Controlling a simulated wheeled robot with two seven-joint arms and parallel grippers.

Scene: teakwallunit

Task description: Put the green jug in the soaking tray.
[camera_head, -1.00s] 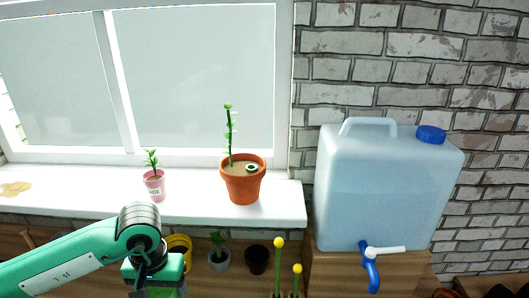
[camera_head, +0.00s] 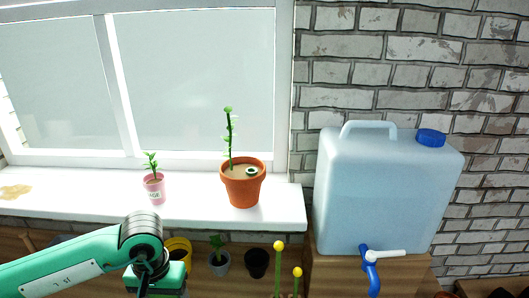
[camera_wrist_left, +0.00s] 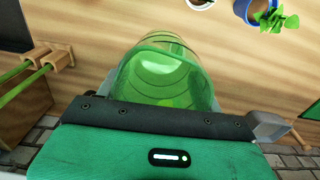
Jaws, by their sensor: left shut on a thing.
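The green jug (camera_wrist_left: 165,72) is a see-through green vessel, seen from above into its open mouth in the left wrist view. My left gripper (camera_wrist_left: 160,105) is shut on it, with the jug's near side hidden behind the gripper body. In the head view my left arm comes in from the left and the left gripper (camera_head: 155,290) is at the bottom edge, its fingers and the jug cut off or hidden. The soaking tray cannot be made out in either view. My right gripper does not show.
A water container (camera_head: 375,190) with a blue tap (camera_head: 371,270) stands at the right. The white windowsill (camera_head: 100,210) holds a terracotta pot (camera_head: 243,184) and a pink pot (camera_head: 154,188). Below are a yellow pot (camera_head: 178,250) and small dark pots (camera_head: 257,263). A wooden surface (camera_wrist_left: 110,20) lies beneath the jug.

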